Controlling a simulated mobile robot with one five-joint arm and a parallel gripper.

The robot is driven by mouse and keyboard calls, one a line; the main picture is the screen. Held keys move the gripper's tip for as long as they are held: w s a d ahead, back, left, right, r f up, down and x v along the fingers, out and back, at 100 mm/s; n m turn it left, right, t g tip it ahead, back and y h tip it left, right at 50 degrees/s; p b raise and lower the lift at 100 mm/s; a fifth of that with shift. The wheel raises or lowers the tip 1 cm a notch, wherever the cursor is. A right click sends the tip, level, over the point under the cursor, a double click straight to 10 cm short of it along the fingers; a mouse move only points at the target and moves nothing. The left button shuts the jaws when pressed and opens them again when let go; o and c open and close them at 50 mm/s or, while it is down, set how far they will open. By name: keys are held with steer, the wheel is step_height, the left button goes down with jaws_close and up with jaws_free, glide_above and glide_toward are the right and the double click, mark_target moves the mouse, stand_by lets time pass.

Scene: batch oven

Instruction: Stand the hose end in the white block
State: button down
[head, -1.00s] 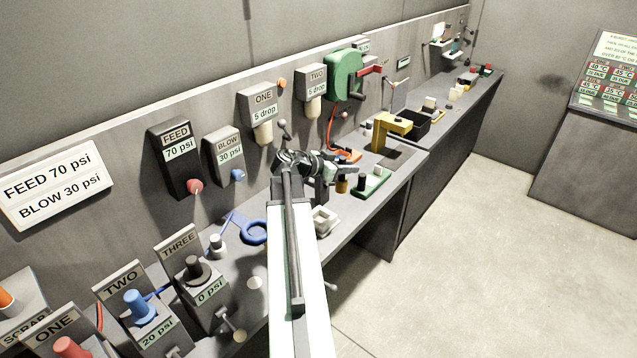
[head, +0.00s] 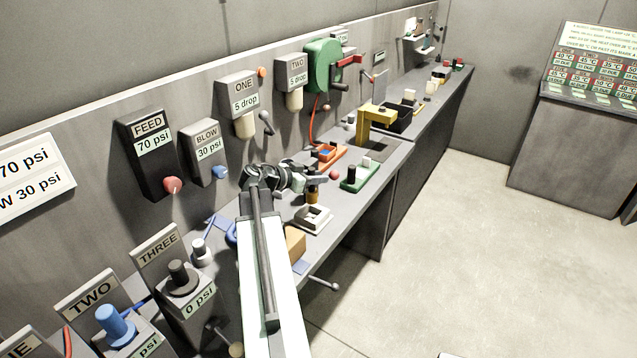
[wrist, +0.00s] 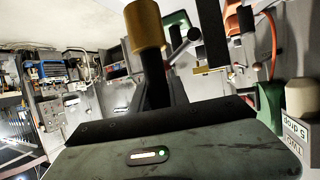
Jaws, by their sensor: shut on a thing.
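The white block (head: 314,220) sits near the bench's front edge, with a square opening in its top. My gripper (head: 312,186) is just behind and above it in the head view, shut on a brass-coloured cylinder (head: 313,196) that looks like the hose end. The cylinder shows upright, and its lower end overlaps the block's back edge. I cannot tell whether they touch. In the wrist view the brass cylinder (wrist: 145,26) is large at the top, with a dark part below it. I see no hose running from it. A blue hose (head: 231,234) is mostly hidden behind my arm.
A yellow stand (head: 372,120) is farther back. A rod with a ball (head: 266,122) sticks out near the wall panel.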

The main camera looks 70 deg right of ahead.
mark_target(307, 197)
steer(key=shift+r, duration=0.1)
step_height(307, 197, down, 7)
steer(key=b, duration=0.6)
steer(key=shift+b, duration=0.4)
steer(key=shift+f+b, duration=0.55)
steer(key=shift+b, duration=0.05)
steer(key=c, duration=1.2)
jaws_free()
steer(key=shift+a+r, duration=0.1)
steer(key=p+v, duration=0.3)
steer(key=v, duration=0.4)
steer(key=shift+w+a+r, duration=0.2)
steer(key=shift+w+a, duration=0.05)
steer(key=shift+a, duration=0.05)
